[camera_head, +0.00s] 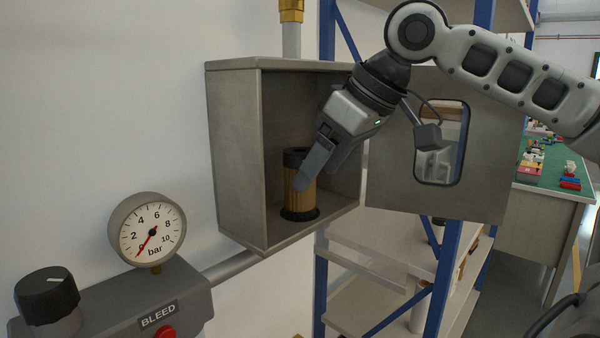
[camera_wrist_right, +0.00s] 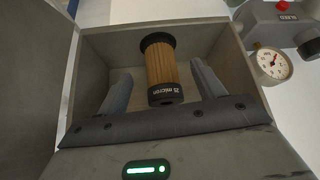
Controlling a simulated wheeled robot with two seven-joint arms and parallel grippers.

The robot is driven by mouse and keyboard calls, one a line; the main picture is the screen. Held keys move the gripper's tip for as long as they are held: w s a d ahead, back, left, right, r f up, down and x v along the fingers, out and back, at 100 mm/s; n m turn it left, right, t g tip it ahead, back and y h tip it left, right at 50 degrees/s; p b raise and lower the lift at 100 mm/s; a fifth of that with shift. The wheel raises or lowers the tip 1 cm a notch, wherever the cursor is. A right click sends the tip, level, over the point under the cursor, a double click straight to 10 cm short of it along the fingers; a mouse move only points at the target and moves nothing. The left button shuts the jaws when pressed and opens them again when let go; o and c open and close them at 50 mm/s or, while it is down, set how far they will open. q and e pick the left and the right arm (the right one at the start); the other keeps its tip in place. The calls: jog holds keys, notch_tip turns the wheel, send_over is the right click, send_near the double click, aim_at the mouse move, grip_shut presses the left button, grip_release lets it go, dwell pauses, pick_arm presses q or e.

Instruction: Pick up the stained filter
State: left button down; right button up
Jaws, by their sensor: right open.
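The filter (camera_head: 299,205) stands upright on the floor of the grey wall box (camera_head: 237,155), a pleated tan cylinder with black end caps. In the right wrist view the filter (camera_wrist_right: 161,68) shows between my two fingers, with "25 micron" on its near cap. My right gripper (camera_head: 312,178) reaches into the box from the upper right, and one finger overlaps part of the filter. The right gripper (camera_wrist_right: 160,92) is open, with a gap on each side of the filter. No stain can be made out. My left gripper is not in view.
The box door (camera_head: 490,165), with a window, is swung open to the right. A pressure gauge (camera_head: 150,232) reads near 0 bar above a grey panel (camera_head: 180,285) with a black knob and a red BLEED button. Blue-post shelving (camera_head: 445,260) stands behind the box.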

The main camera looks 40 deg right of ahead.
aim_at(295, 176)
jog(key=shift+w+a, duration=0.1)
jog(key=shift+w, duration=0.35)
jog(key=shift+w+a+p, duration=0.15)
jog(key=shift+w+p, duration=0.15)
jog(key=shift+w, duration=0.25)
jog(key=shift+w+a+p, duration=0.15)
jog(key=shift+w+p, duration=0.15)
jog(key=shift+w, duration=0.25)
jog(key=shift+x, duration=1.25)
jog(key=shift+w+f, duration=0.15)
jog(key=shift+f, duration=0.15)
jog(key=shift+a, duration=0.1)
jog(key=c, duration=1.1)
